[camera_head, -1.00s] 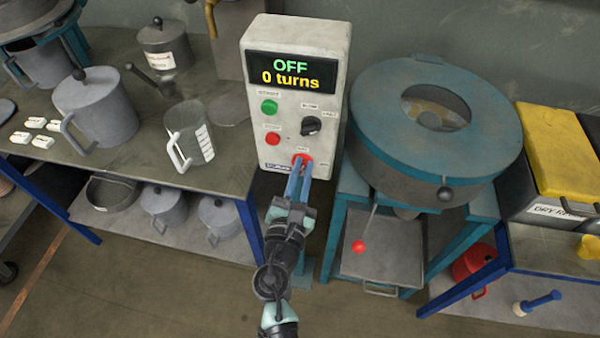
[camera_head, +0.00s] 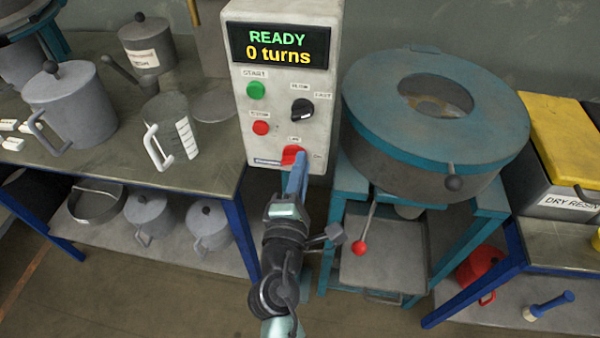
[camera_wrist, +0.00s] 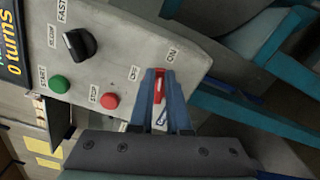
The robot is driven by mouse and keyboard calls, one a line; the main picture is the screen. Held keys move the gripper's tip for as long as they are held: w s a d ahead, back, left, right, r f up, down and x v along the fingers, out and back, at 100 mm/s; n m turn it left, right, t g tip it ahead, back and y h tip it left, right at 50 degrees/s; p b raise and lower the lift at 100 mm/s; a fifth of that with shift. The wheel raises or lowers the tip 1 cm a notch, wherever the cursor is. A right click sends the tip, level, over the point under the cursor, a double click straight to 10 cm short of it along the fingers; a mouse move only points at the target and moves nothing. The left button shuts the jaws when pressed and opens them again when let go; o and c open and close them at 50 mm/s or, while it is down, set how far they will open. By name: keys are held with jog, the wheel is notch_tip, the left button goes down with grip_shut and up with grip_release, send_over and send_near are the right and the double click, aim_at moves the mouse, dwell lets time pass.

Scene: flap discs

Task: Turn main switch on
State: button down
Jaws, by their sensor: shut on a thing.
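The control box (camera_head: 246,140) is a light grey panel with a display (camera_head: 279,47) that reads "READY" and "0 turns". The red main switch (camera_head: 291,155) is a rotary knob at the bottom of the panel. My gripper (camera_head: 294,170) is shut on this knob. In the wrist view the blue fingers (camera_wrist: 161,80) are on both sides of the red knob (camera_wrist: 159,89), and its white mark points toward the "ON" label (camera_wrist: 171,54). The fingers hide part of the knob.
The panel also has a green start button (camera_head: 256,90), a red stop button (camera_head: 260,128) and a black speed knob (camera_head: 301,109). A teal round machine (camera_head: 375,130) stands close on the right. A table with a measuring jug (camera_head: 178,133) is on the left.

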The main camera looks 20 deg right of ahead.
jog(key=shift+f+m+b, duration=0.2)
jog(key=shift+m+b, duration=0.4)
jog(key=shift+m, duration=0.25)
jog(key=shift+f+m+b, duration=0.15)
jog(key=shift+m+b, duration=0.4)
jog(key=shift+m, duration=0.3)
jog(key=c, duration=0.9)
grip_release()
jog(key=b+v, duration=0.2)
jog(key=v, duration=1.1)
jog(key=shift+r, duration=0.1)
